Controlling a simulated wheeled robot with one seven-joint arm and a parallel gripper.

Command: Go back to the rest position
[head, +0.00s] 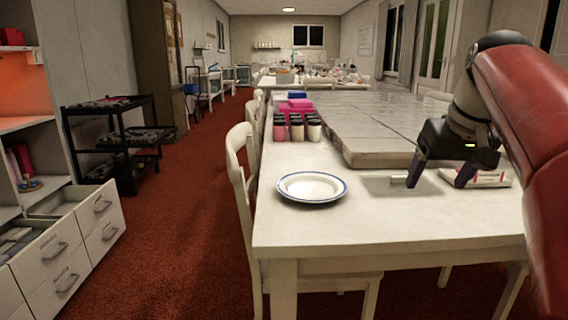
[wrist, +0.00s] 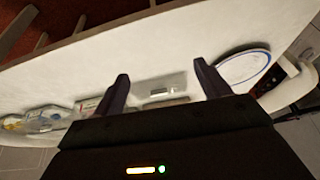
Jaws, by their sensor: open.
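My gripper (head: 440,178) is on the right side of the white table (head: 330,222) in the head view, above its near part. Its two dark fingers are spread and point down. In the wrist view my gripper (wrist: 163,86) shows nothing held between the fingers. A small flat item with a pale top and pink edge (head: 490,178) lies beside the right finger in the head view and is partly hidden by it. My red arm link covers the right edge of the head view.
A white plate with a blue rim (head: 312,187) lies on the table's near left. Dark-capped jars (head: 297,128) stand behind it. A large grey slab (head: 375,140) covers the table's middle. White chairs (head: 243,170) line the left side. Open drawers (head: 62,235) stand across the red floor.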

